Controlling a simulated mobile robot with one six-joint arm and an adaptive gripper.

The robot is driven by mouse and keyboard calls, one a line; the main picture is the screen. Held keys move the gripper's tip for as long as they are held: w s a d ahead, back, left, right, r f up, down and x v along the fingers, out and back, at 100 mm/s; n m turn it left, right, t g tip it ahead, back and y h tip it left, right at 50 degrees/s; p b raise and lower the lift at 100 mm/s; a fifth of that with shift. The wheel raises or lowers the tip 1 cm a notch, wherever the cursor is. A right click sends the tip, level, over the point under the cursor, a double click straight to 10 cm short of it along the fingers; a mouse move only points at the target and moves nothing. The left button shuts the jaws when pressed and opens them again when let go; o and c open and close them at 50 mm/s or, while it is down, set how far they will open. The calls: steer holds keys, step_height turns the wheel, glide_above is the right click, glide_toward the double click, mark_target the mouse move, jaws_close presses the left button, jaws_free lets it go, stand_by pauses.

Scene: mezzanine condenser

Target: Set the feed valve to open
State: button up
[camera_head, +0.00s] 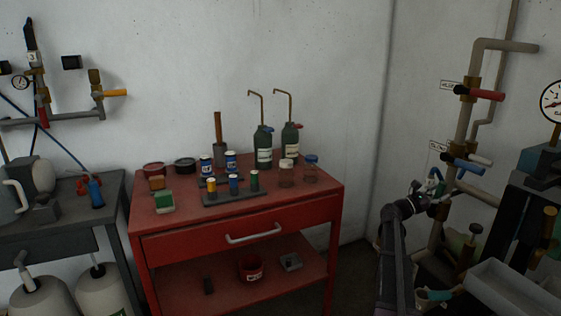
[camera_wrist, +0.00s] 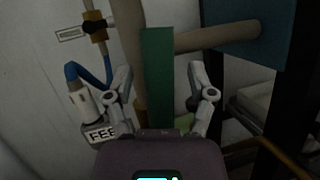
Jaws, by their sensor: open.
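A tag reading "FEE", its end hidden by my left finger, shows in the wrist view (camera_wrist: 101,134). Near it a green lever (camera_wrist: 158,75) stands upright in the picture, roughly along a beige pipe (camera_wrist: 128,30). My gripper (camera_wrist: 161,78) is open, with one finger on each side of the lever and a visible gap on both sides. The lever's lower end and the valve body are hidden by my gripper. In the head view, my gripper (camera_head: 432,190) is at the pipes on the right, below the blue-handled valve (camera_head: 461,163).
A red-handled valve (camera_head: 480,93) sits higher on the same pipework. A pressure gauge (camera_head: 552,102) and dark equipment stand at the right. A red workbench (camera_head: 240,215) with bottles and cans stands left of my arm. A grey tray (camera_head: 515,292) lies at the lower right.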

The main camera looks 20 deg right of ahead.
steer(key=a+f+m+t+y, duration=0.1)
steer(key=a+f+m+y, duration=0.4)
steer(key=a, duration=0.6)
steer(key=a+f+m+t+y, duration=0.25)
steer(key=a+f, duration=0.55)
steer(key=a, duration=0.4)
steer(key=a+f+m+t+y, duration=0.1)
steer(key=a+f+m+y, duration=0.35)
steer(key=a, duration=0.65)
steer(key=s+a+f+m+y, duration=0.1)
steer(key=s+a+f+y, duration=0.15)
steer(key=a, duration=0.75)
steer(key=s+a+f+y, duration=0.1)
steer(key=a+f+y, duration=0.3)
steer(key=a, duration=0.5)
steer(key=s+a+m+y+p, duration=0.1)
steer(key=s+a+y, duration=0.25)
steer(key=a, duration=0.85)
step_height(320, 180, up, 24)
steer(key=p, duration=2.4)
steer(key=shift+s+d, duration=0.25)
steer(key=shift+c, duration=1)
